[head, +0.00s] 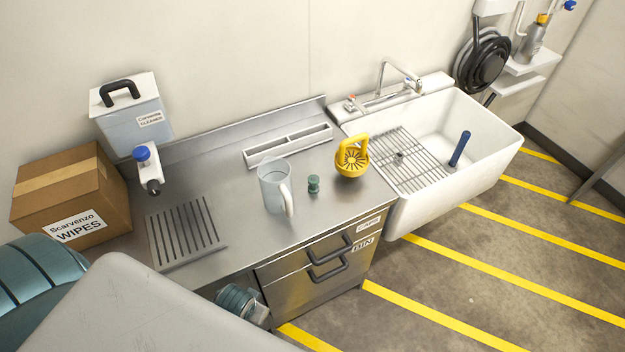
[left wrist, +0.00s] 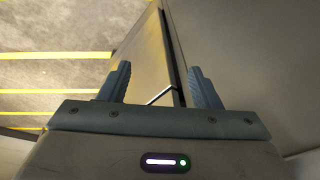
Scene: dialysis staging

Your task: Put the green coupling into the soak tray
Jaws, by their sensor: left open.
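The green coupling (head: 314,185) is a small dark-green spool-like piece standing upright on the steel counter, between a clear jug and a yellow basket-like item. No label marks the soak tray; a shallow white tray (head: 262,155) with two long compartments lies at the back of the counter and may be it. My left gripper (left wrist: 160,85) shows in the left wrist view with its two blue-grey fingers apart and nothing between them. It is low, over the floor and a cabinet face, away from the coupling. My right gripper is in neither view.
The clear jug (head: 271,188) stands close left of the coupling, the yellow item (head: 352,160) close right. A slotted drain plate (head: 186,233), wipes box (head: 70,196) and lidded container (head: 133,115) are further left. A white sink (head: 480,150) with a rack adjoins the right.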

